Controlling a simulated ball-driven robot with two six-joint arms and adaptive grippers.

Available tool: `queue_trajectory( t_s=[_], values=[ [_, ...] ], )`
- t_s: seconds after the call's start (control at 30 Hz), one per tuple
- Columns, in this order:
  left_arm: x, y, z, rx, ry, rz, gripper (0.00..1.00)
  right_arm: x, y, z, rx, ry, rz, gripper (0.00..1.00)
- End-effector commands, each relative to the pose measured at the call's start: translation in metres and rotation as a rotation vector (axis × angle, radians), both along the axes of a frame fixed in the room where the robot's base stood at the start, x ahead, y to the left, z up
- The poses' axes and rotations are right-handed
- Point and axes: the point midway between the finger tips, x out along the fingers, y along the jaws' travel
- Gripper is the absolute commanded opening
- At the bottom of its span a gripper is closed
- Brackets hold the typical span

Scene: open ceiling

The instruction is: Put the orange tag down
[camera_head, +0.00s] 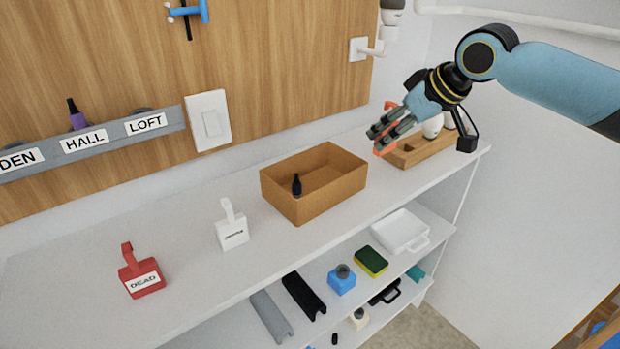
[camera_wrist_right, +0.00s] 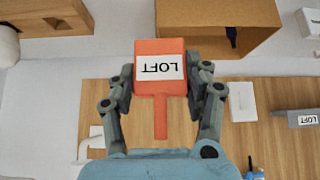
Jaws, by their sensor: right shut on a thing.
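The orange tag (camera_wrist_right: 152,110) reads LOFT on a white label and has a narrow stem. My right gripper (camera_wrist_right: 160,84) is shut on it, one finger on each side. In the head view, my right gripper (camera_head: 376,140) is above the right part of the white shelf top, near the wooden block, and mostly hides the tag (camera_head: 385,149). My left gripper is not in view.
A cardboard box (camera_head: 338,187) holding a small dark item stands on the shelf top (camera_head: 190,275). A white tag (camera_head: 232,236) and a red tag (camera_head: 140,272) stand left of it. A wooden block (camera_head: 415,152) is at right. A labelled rail (camera_head: 112,138) is on the wall.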

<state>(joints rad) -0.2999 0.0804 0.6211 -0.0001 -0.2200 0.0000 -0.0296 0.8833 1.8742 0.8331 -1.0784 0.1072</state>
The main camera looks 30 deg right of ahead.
Motion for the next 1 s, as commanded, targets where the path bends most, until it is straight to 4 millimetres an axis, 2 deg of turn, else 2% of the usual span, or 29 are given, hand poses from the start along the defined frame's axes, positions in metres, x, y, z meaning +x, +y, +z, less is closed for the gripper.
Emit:
queue_trajectory(
  t_s=[0.17,0.4,0.53,0.73,0.9,1.0],
  values=[
    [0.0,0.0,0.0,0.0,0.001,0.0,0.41,0.019,0.016,-0.014,0.014,-0.004,0.001,0.0],
    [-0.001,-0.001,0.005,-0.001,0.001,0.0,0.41,0.067,0.047,-0.048,0.01,-0.001,0.0,0.0],
    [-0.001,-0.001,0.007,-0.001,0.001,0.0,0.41,0.086,0.058,-0.063,0.005,0.001,0.001,0.0],
    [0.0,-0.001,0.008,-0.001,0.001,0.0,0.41,0.095,0.063,-0.075,0.001,0.003,0.003,0.0],
    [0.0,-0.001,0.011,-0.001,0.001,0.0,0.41,0.094,0.064,-0.101,0.002,0.004,0.002,0.0],
    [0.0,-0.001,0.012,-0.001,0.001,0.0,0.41,0.095,0.063,-0.109,0.0,0.002,0.003,0.0]
  ],
)
